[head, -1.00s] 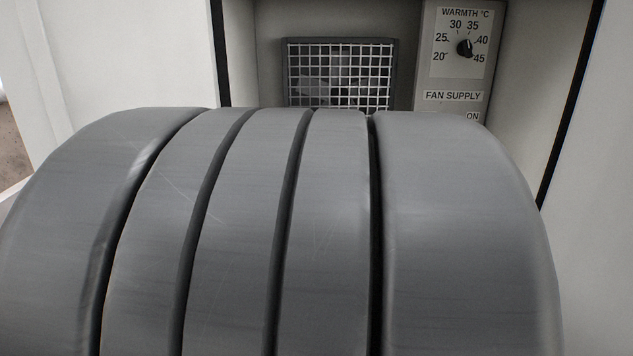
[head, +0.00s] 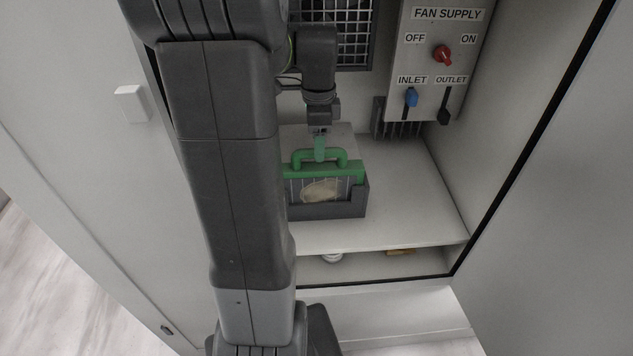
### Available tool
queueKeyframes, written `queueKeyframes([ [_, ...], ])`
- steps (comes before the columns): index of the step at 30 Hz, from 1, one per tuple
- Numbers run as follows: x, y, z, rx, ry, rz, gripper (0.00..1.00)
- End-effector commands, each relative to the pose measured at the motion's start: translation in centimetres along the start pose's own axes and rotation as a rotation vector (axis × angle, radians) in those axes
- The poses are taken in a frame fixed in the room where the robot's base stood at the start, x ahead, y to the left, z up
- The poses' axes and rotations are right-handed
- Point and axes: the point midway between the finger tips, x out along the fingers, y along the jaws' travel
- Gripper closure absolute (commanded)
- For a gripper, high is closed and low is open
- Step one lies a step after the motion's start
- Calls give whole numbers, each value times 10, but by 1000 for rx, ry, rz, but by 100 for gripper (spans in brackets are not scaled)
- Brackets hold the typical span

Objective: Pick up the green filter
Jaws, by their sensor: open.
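The green filter (head: 345,171) has a green top bar with a raised green handle and a pale mesh face with a tan patch. It sits upright in a dark grey holder (head: 352,207) on the cabinet shelf. My arm hides the left part of the filter and holder.
The fan supply panel (head: 431,62) with a red knob and blue and black levers is at upper right. A metal grille (head: 356,38) is behind my arm. Cabinet walls stand close on both sides. The shelf (head: 405,200) is bare right of the holder.

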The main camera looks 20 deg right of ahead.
Motion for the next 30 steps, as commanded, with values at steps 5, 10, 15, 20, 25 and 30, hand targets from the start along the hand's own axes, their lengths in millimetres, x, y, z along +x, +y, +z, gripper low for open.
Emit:
queueKeyframes([
  [5,25,0,0,-1,0,0,38],
  [10,35,-1,-1,-2,0,0,38],
  [15,58,-4,-5,-2,-1,3,38],
  [20,78,-4,-5,-2,0,0,38],
  [25,82,-5,-5,-2,0,-2,38],
  [30,82,-5,-5,-2,0,-2,46],
])
